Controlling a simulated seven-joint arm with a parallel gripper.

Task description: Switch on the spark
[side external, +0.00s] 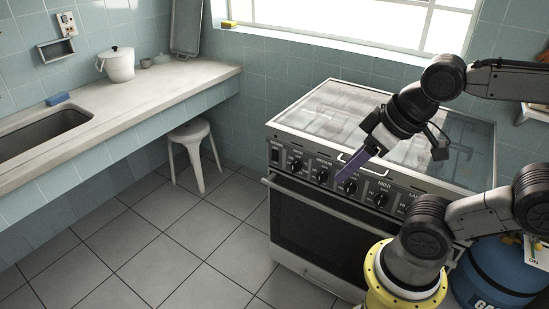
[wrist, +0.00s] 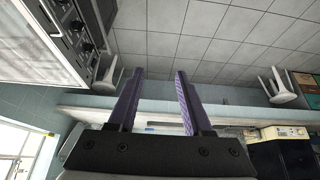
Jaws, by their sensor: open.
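The stove (side external: 330,225) has a front control panel with a row of black knobs (side external: 296,164). A dark rectangular switch (side external: 275,155) sits at the panel's left end; its label is too small to read, so I cannot tell if it is the spark. My gripper (side external: 341,178) is open and empty, its purple fingers over the panel's middle in the side view, right of the switch. In the wrist view the fingers of my gripper (wrist: 160,71) are apart with floor between them, and the stove knobs (wrist: 85,47) are at the upper left.
A glass lid or cover (side external: 340,110) lies on the stove top. A blue gas cylinder (side external: 500,270) stands at the stove's right. A white stool (side external: 192,140) and a counter (side external: 130,100) with a pot (side external: 118,67) are to the left. The tiled floor (side external: 170,230) before the stove is clear.

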